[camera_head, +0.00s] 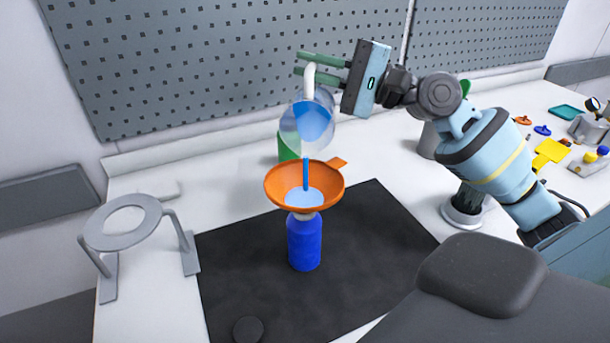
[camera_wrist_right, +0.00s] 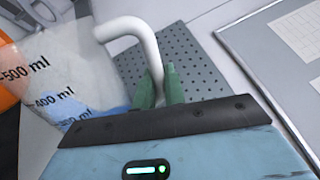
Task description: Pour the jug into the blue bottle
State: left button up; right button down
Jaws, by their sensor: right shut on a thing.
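The clear jug (camera_head: 306,124) is tilted above the funnel, with blue liquid inside and a blue stream falling from it. My right gripper (camera_head: 306,64) is shut on the jug's white handle; the handle (camera_wrist_right: 146,38) and the jug's volume marks (camera_wrist_right: 52,90) also show in the right wrist view. The orange funnel (camera_head: 281,187) sits in the mouth of the upright blue bottle (camera_head: 305,243) and holds some light-blue liquid. The bottle stands on the black mat. The inside of the bottle is hidden. My left gripper is not in view.
A grey ring stand (camera_head: 97,238) stands left of the black mat (camera_head: 370,230). A round dark cap (camera_head: 248,330) lies at the mat's front. A green object (camera_head: 287,148) stands behind the funnel. Several small coloured items lie at the far right.

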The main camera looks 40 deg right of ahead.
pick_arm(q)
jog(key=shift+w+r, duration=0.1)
pick_arm(e)
jog(key=shift+s+a+r, duration=0.1)
jog(key=shift+s+a+r+n, duration=0.2)
jog(key=shift+s+n, duration=0.05)
jog(key=shift+n, duration=0.05)
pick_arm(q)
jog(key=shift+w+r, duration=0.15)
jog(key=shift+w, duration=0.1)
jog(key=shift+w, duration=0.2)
pick_arm(e)
jog(key=shift+s+a+r, duration=0.1)
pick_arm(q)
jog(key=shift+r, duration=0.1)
pick_arm(e)
jog(key=shift+r+n, duration=0.1)
jog(key=shift+n, duration=0.2)
